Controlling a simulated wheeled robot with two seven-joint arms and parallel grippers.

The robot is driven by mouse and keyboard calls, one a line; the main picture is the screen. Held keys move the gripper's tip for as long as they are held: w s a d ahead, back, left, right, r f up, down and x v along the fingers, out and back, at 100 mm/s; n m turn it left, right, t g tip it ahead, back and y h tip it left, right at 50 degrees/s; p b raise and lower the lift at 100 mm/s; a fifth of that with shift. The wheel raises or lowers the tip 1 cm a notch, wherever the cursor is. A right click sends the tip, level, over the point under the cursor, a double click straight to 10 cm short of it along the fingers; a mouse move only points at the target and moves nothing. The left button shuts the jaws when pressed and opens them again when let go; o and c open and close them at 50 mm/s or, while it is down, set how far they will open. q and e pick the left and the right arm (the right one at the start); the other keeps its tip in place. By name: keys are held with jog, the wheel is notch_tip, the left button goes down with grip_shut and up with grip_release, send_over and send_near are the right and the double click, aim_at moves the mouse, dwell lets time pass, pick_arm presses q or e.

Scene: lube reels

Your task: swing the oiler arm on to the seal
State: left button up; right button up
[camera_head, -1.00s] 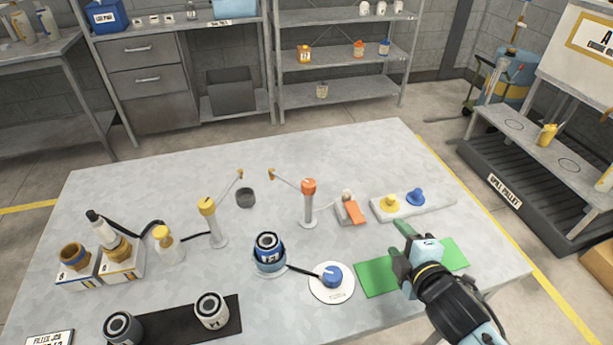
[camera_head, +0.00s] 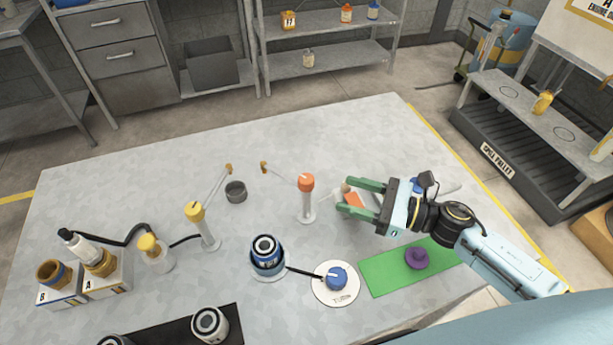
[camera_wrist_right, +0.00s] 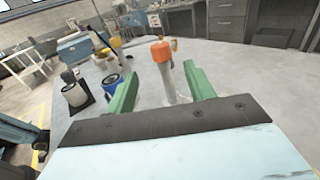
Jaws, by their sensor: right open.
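The orange-capped post (camera_head: 306,198) stands upright right of the table's middle, with a thin arm (camera_head: 283,172) reaching back left to a small brown tip (camera_head: 263,167). A blue filter (camera_head: 265,250) with a dark ring on top, perhaps the seal, stands in a round holder in front of it. My right gripper (camera_head: 345,196) is open, right of the orange-capped post, with its fingers pointing left. In the right wrist view the orange-capped post (camera_wrist_right: 163,70) shows ahead between the green fingers, apart from them. My left gripper is out of view.
A yellow-capped post (camera_head: 199,222) with a similar arm stands left, beside a grey cup (camera_head: 236,191). An orange-and-white item (camera_head: 354,199) lies by my right fingers. A white disc (camera_head: 323,295) with a blue knob and a green mat (camera_head: 385,280) with a purple knob (camera_head: 416,258) lie in front.

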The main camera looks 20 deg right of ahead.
aim_at(307, 178)
jog(key=p+x, duration=0.1)
jog(key=x, duration=0.9)
jog(key=shift+w+a, duration=0.1)
jog(key=shift+w, duration=0.1)
grip_shut()
